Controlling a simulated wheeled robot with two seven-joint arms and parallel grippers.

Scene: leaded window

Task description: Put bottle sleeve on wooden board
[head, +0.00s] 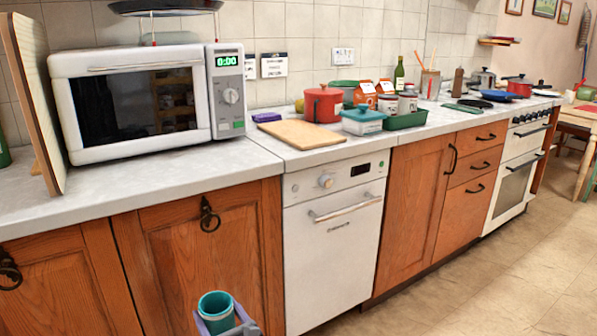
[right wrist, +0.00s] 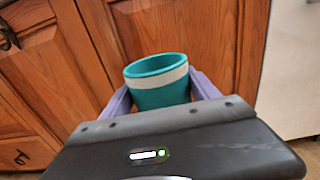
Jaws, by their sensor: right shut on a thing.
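The bottle sleeve is a teal, open-topped cylinder with a pale band near its rim. It shows at the bottom of the head view (head: 216,308) and in the middle of the right wrist view (right wrist: 158,90). My right gripper (head: 222,322) is shut on it, with a purple finger on either side, and holds it upright in front of the cabinet doors, below the counter top. The wooden board (head: 306,134) lies flat on the counter near the front edge, above the white dishwasher and up and right of the sleeve. My left gripper is not in view.
A white microwave (head: 140,102) stands left of the board. A purple packet (head: 267,117), a red pot (head: 323,103) and a teal-lidded dish (head: 362,120) sit around the board. The board's top is bare. The counter edge and dishwasher (head: 333,240) lie below it.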

